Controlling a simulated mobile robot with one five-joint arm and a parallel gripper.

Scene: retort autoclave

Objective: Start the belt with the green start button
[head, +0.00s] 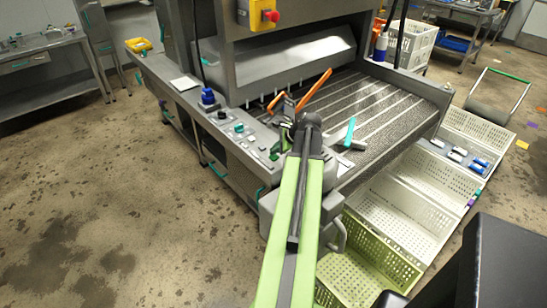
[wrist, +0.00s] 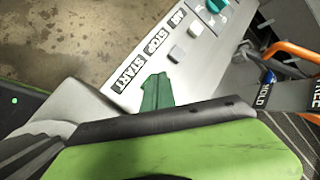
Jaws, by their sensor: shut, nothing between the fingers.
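The green start button (wrist: 156,92) shows in the wrist view as a dark green block beside the START label on the pale control panel (wrist: 196,70). Its lower part is hidden behind my gripper (wrist: 150,125). In the head view a small green patch (head: 274,156) shows at the near end of the panel (head: 228,142), just left of my gripper (head: 291,140). My gripper is shut and empty, low over this end of the panel. I cannot tell whether it touches the button. The metal belt (head: 365,105) lies to the right.
A pale button (wrist: 178,54) stands by the STOP label, with a teal knob (wrist: 215,5) beyond. Pale crates (head: 405,205) stand right of the belt. Floor at left is clear.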

